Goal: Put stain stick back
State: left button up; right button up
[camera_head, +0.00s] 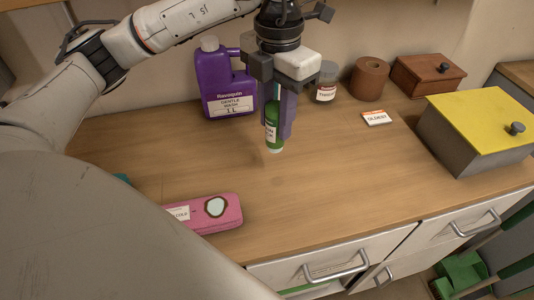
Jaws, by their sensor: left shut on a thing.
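The stain stick is most likely the small green tube with a white end (274,135), its label partly readable. My left gripper (279,110) points down and is shut on the green tube. The tube is upright, white end down, in front of the purple jug. I cannot tell whether its lower end touches the wooden counter (310,180). The upper part of the tube is hidden between the fingers. My right gripper is not in view.
A purple jug (222,85), a lidded jar (326,82), a brown roll (369,78) and a wooden box (427,75) stand along the wall. A small card (376,118), a yellow-lidded box (480,125) and a pink case (212,212) are nearer. The counter's middle is clear.

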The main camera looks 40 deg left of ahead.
pick_arm(q)
jog(key=n, duration=0.5)
jog(key=shift+a+r, duration=0.15)
jog(key=shift+a, duration=0.25)
jog(key=n, duration=0.3)
jog(key=shift+a, duration=0.15)
jog(key=n, duration=0.6)
jog(key=shift+s+a+r+b, duration=0.15)
jog(key=shift+a+r+b, duration=0.1)
jog(key=shift+a+b, duration=0.05)
jog(key=shift+f+n, duration=0.25)
jog(key=shift+n, duration=0.05)
notch_tip(320, 180, down, 10)
jog(key=shift+r+p, duration=0.25)
jog(key=shift+p, duration=0.15)
jog(key=shift+f, duration=0.25)
jog(key=o, duration=1)
jog(key=shift+r, duration=0.1)
jog(key=shift+o, duration=0.2)
